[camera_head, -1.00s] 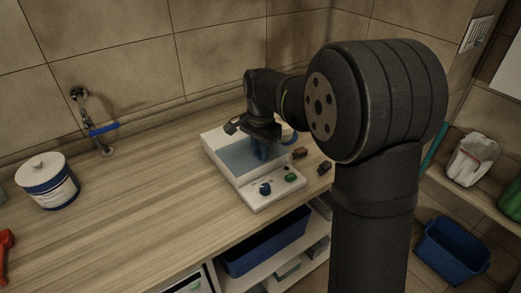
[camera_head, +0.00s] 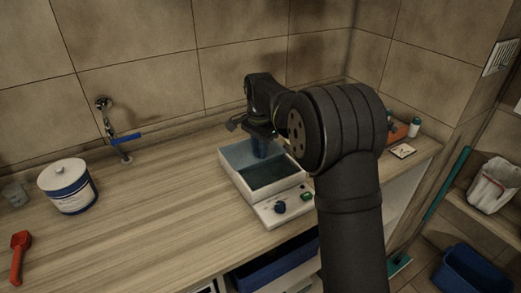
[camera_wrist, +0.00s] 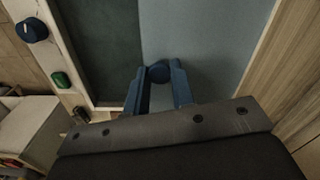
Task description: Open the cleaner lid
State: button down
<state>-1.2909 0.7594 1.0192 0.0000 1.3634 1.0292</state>
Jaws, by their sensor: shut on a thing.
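The cleaner (camera_head: 262,213) is a white box on the wooden counter, with a dark basin opening (camera_head: 270,177) showing at its front half. Its grey-blue lid (camera_head: 238,155) lies flat over the back part. In the wrist view the lid (camera_wrist: 205,45) is at the right and the dark opening (camera_wrist: 100,40) at the left. My gripper (camera_head: 262,148) is over the lid, pointing down. In the wrist view its blue fingers (camera_wrist: 158,88) are shut on the round blue lid knob (camera_wrist: 158,73), one on each side.
A blue dial (camera_head: 280,208) and a green switch (camera_head: 306,196) sit on the cleaner's front panel. The counter between is clear.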

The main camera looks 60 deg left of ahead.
jog(key=c, duration=1.2)
grip_release()
notch_tip(320, 180, up, 18)
jog(key=shift+f, duration=0.25)
jog(key=shift+f, duration=0.1)
notch_tip(320, 180, down, 17)
jog(key=shift+f, duration=0.15)
jog(key=shift+d, duration=0.1)
jog(key=shift+r, duration=0.4)
notch_tip(320, 180, up, 17)
jog(key=shift+f, duration=0.15)
